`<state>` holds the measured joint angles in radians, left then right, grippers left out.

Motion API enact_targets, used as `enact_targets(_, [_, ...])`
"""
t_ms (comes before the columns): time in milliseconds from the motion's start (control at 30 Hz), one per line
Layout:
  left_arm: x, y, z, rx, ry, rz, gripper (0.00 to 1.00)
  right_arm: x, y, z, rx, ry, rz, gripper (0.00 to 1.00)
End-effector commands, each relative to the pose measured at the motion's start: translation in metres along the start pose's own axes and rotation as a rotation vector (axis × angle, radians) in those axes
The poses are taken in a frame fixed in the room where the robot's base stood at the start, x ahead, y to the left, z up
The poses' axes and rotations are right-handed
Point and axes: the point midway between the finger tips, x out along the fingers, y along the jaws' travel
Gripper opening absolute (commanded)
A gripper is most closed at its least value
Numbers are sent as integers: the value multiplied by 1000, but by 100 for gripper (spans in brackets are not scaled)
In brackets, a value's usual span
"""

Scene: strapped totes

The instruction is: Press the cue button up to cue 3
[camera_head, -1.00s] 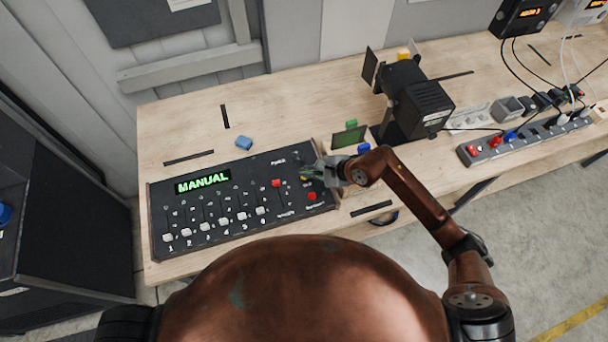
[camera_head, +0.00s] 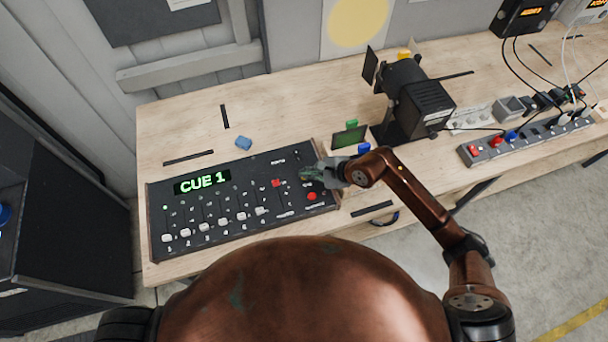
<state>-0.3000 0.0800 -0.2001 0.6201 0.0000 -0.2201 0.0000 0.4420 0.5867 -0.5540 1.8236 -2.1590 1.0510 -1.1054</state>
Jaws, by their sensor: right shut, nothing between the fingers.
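The black lighting console (camera_head: 190,212) lies on the wooden bench, and its green display (camera_head: 202,182) reads CUE 1. Several white sliders stand along its front left. A red button (camera_head: 276,183) and a second red button (camera_head: 312,196) show on its right part. My left gripper is out of view.
A black stage lamp (camera_head: 415,100) stands behind and right of the console, throwing a yellow disc (camera_head: 357,22) on the wall panel. A power strip (camera_head: 525,138) with cables lies at the right.

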Motion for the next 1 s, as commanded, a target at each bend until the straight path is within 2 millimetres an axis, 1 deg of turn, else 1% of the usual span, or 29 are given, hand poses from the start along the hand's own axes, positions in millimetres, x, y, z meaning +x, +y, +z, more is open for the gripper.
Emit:
enact_targets(333, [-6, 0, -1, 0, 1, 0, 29, -11, -7, 7, -1, 1, 1, 0])
enact_targets(767, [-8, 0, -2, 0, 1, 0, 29, -13, -10, 9, -1, 0, 0, 0])
enact_targets(1000, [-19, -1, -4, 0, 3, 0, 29, -28, -21, 20, -2, 1, -1, 0])
